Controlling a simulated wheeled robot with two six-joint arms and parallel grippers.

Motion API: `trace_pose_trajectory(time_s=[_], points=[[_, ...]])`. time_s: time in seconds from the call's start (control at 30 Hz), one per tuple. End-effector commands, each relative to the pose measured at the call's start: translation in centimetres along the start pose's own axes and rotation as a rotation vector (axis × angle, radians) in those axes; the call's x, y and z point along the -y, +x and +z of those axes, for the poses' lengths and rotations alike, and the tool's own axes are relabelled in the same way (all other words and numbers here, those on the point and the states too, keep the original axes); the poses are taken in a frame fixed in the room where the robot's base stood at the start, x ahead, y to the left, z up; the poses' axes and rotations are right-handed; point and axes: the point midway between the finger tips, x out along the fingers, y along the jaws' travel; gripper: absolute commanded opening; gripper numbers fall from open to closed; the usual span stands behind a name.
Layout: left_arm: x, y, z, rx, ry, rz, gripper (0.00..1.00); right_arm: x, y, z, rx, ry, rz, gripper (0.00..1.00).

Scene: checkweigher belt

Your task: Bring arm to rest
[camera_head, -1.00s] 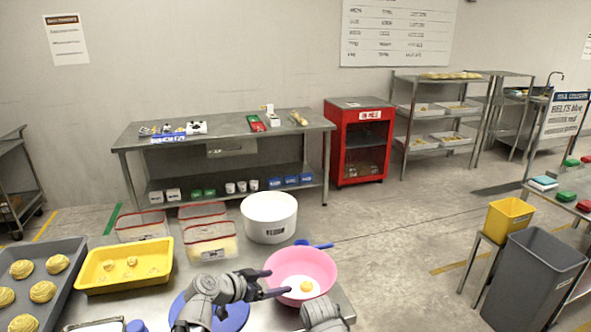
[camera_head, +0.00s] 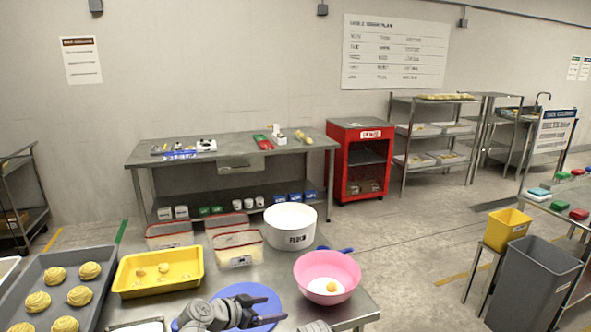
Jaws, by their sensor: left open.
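My left gripper (camera_head: 268,313) is at the bottom of the head view, over the blue round plate (camera_head: 262,294) on the near table. Its jaws are open and I see nothing between them. It is to the left of and nearer than the pink bowl (camera_head: 316,262), apart from it. The bowl holds a yellow yolk-like thing (camera_head: 332,287). A small grey part of my right arm shows at the bottom edge, below the bowl; its gripper is out of view.
On the near table are a yellow tray (camera_head: 122,285), a dark tray of several pastries (camera_head: 16,318), lidded containers (camera_head: 170,236) and a white tub (camera_head: 290,243). A blue-handled tool (camera_head: 345,250) lies behind the bowl. A grey bin (camera_head: 533,285) stands right; floor between is clear.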

Motion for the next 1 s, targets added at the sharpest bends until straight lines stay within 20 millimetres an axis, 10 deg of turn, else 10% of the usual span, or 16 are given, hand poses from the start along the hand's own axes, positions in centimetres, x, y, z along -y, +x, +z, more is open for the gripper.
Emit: trace_pose_trajectory(time_s=[0.57, 1.0], points=[[-8.6, 1.1, 6.0, 0.426, -0.147, 0.114, 0.85, -0.1, -0.9, 0.1, 0.0, 0.0, 0.0, 0.52], [-13.9, -5.0, 13.3, 1.053, -0.349, -0.236, 0.85, -0.2, -2.1, 0.1, 0.0, 0.0, 0.0, 0.52]])
